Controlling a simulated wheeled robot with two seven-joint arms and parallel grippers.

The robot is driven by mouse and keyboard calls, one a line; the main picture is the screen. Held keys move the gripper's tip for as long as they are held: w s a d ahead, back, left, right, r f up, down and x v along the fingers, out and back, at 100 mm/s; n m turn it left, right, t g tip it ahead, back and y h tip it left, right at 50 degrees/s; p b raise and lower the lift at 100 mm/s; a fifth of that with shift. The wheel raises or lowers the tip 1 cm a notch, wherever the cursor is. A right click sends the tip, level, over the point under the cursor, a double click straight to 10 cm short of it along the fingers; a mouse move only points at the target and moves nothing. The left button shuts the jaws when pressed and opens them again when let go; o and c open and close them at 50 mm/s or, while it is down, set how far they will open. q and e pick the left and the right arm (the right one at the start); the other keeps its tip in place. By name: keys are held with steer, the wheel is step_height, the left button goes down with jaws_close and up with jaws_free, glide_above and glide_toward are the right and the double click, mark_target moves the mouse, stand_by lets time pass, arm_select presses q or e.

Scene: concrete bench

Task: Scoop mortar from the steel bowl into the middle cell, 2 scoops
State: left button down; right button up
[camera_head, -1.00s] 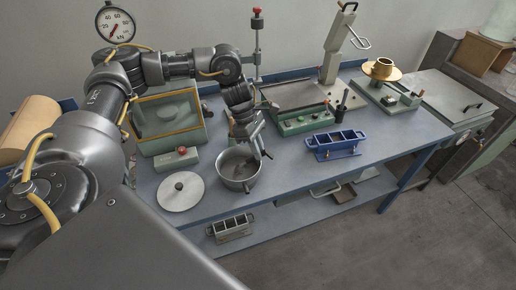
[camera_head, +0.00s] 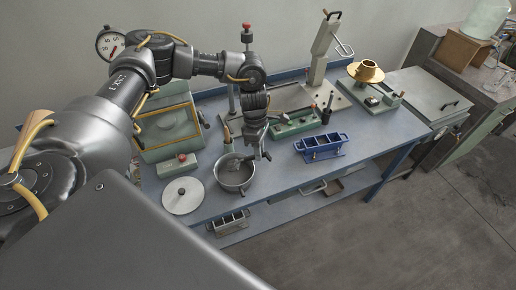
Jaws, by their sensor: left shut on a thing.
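The steel bowl (camera_head: 232,180) stands near the front edge of the blue bench, with grey material inside. My left gripper (camera_head: 258,153) points down beside and above the bowl's right rim. It is shut on what looks like a scoop, mostly hidden by the gripper. A brown handle (camera_head: 227,135) shows just left of the gripper, above the bowl's back rim. The blue mould (camera_head: 321,148) with three cells in a row stands to the right of the bowl; I cannot tell what its cells hold. My right gripper is out of view.
A round grey lid (camera_head: 183,196) lies left of the bowl. A green control box (camera_head: 295,125) is behind the blue mould. A second, grey mould (camera_head: 230,220) sits on the lower shelf. Bench surface between bowl and mould is clear.

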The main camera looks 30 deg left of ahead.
arm_select(q)
steer(key=shift+w+d+r+y+p, duration=0.15)
steer(key=shift+d+r+y+p, duration=0.15)
steer(key=shift+d+y, duration=0.1)
steer(key=d+y, duration=0.1)
steer(key=w+d+g+y, duration=0.1)
steer(key=shift+f+y, duration=0.3)
steer(key=shift+f, duration=0.05)
steer(key=shift+d+r+g+y+b, duration=0.15)
steer(key=shift+d+g+y+b, duration=0.05)
steer(key=shift+g+y+b, duration=0.2)
